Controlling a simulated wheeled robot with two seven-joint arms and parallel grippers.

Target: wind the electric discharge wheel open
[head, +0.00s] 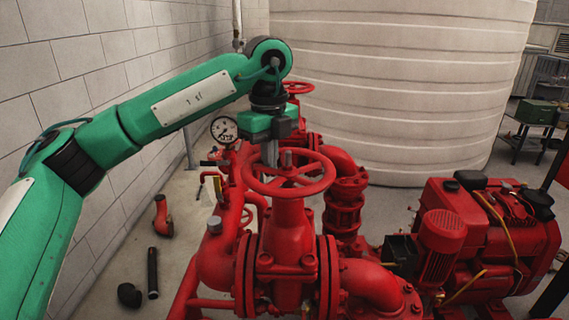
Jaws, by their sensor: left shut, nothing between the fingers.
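A red handwheel (313,186) tops the nearest upright red valve (289,226) in the middle of the view. It lies roughly level, with a stem at its centre. I take it for the electric discharge wheel, though no label shows. My left gripper (269,154) reaches over it from the left and points down. Its closed fingers are at the wheel's far left rim; I cannot tell whether they touch it. Nothing shows between them. My right gripper is not in view.
A second red handwheel (299,87) stands behind my left gripper. A pressure gauge (224,129) is to its left. A red engine unit (490,232) stands at the right. A large pale tank (400,90) fills the back. Loose pipe fittings (152,272) lie on the floor at left.

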